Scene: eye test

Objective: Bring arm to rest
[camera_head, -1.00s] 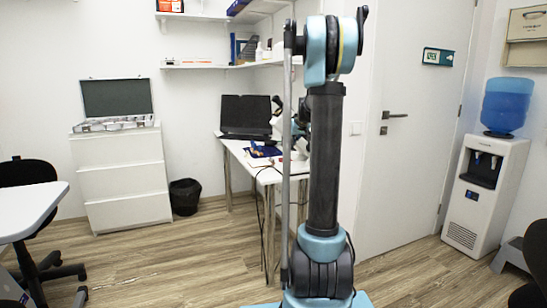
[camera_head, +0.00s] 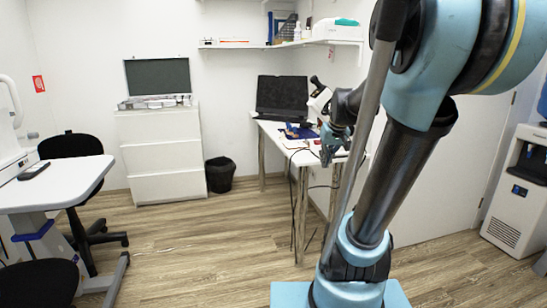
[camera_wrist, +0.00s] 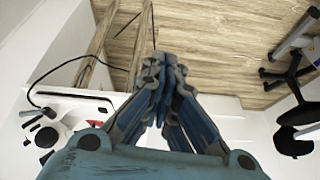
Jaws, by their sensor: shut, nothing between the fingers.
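My arm rises from my blue base at the bottom of the head view and leans to the right, with its upper joint large at the top right. My gripper (camera_head: 327,152) shows small and dark behind the arm's thin rod, in front of the white table (camera_head: 277,127), partly hidden. In the wrist view my gripper (camera_wrist: 163,62) has its blue-grey fingers together at the tips, with nothing between them. The fingers point toward the wood floor.
A black laptop (camera_head: 282,96) and a white device (camera_head: 318,102) are on the table. A bin (camera_head: 220,174) and a white drawer cabinet (camera_head: 161,155) stand left of it. A desk (camera_head: 62,184) and black chair (camera_head: 70,146) are at left. Floor between is clear.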

